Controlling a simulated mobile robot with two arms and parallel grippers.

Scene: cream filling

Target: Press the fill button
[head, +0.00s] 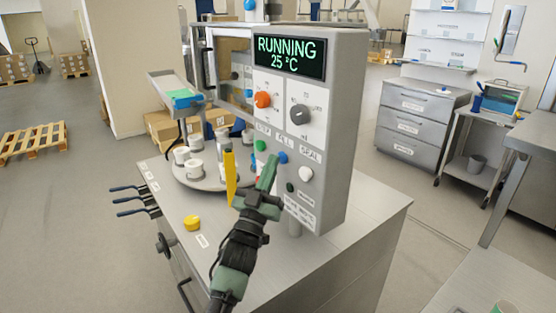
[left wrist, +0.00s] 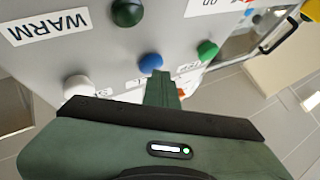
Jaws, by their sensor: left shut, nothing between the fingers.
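The blue fill button (head: 282,158) sits under the FILL label on the grey control panel (head: 335,130). It also shows in the left wrist view (left wrist: 150,63). My left gripper (head: 270,168) is shut and empty, its tips close to the blue button, just left of and below it in the head view. In the left wrist view its fingertips (left wrist: 162,78) point at the lower edge of the blue button. I cannot tell whether they touch it. My right gripper is not in view.
A green button (head: 261,146) and a white button (head: 306,174) flank the blue one. The display (head: 289,57) reads RUNNING 25 °C. A yellow upright bar (head: 230,178) stands left of my gripper, near a round plate with several white cups (head: 194,169).

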